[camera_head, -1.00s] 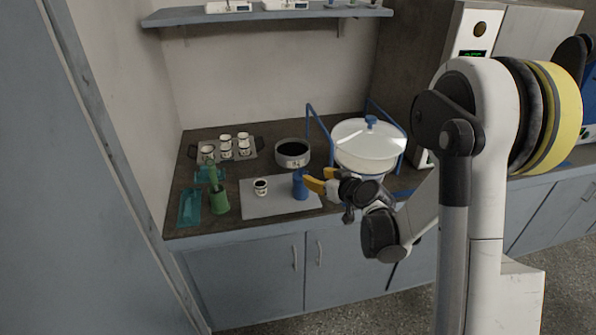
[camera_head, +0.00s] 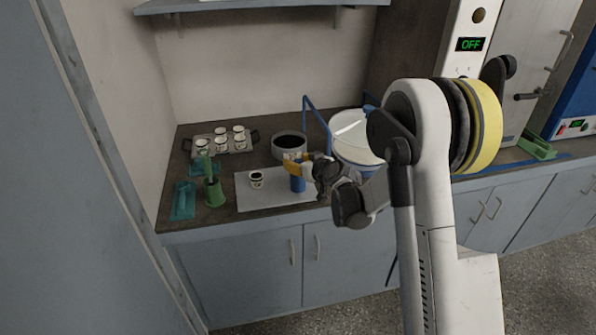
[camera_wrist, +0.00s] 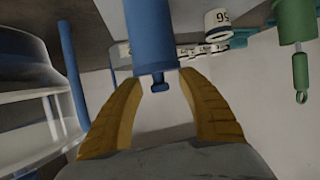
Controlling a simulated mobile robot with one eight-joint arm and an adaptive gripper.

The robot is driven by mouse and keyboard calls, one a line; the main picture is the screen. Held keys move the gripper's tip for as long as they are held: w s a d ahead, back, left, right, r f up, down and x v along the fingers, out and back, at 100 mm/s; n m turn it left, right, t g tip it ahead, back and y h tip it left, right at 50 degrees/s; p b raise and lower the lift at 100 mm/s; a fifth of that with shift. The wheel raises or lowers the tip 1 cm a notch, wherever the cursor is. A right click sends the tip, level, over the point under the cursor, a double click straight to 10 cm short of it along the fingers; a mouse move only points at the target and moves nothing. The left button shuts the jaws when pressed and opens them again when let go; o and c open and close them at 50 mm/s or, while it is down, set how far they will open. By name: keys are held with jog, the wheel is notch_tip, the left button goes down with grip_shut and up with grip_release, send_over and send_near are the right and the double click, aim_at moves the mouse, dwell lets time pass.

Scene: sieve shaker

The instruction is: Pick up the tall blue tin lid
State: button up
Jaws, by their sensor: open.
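The tall blue tin (camera_head: 298,185) stands upright on a pale mat (camera_head: 262,201) near the counter's front. In the wrist view, which appears upside down, its blue lid (camera_wrist: 153,60) has a small dark blue knob (camera_wrist: 159,84) on its end. My gripper (camera_head: 292,164) is open at the top of the tin, with yellow fingers that hide part of the lid in the head view. In the wrist view the fingers (camera_wrist: 160,100) lie on either side of the knob, with gaps visible between them and it.
A small labelled cup (camera_head: 256,180) and a green holder (camera_head: 214,193) stand to the left. A dark round pan (camera_head: 289,147) is just behind. A white lidded vessel (camera_head: 352,150) with a blue frame is close on the right. A tray of several cups (camera_head: 240,149) sits behind left.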

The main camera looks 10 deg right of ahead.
aim_at(299, 160)
grip_shut()
jog(key=shift+r+p, duration=0.3)
jog(key=shift+r, duration=0.2)
notch_tip(299, 160, up, 4)
jog(key=shift+s+d+f+p, duration=0.1)
jog(key=shift+d+p, duration=0.05)
jog(key=shift+p, duration=1)
jog(key=s+d+r+p, duration=0.4)
jog(key=s+d+r, duration=0.2)
jog(key=d, duration=0.4)
jog(key=s+a+r, duration=0.2)
jog(key=s+a, duration=0.3)
jog(key=s, duration=0.3)
jog(key=s+a+r, duration=0.2)
jog(key=s+a, duration=0.3)
jog(key=s, duration=0.2)
jog(key=shift+s+r, duration=0.25)
jog(key=shift+s, duration=0.15)
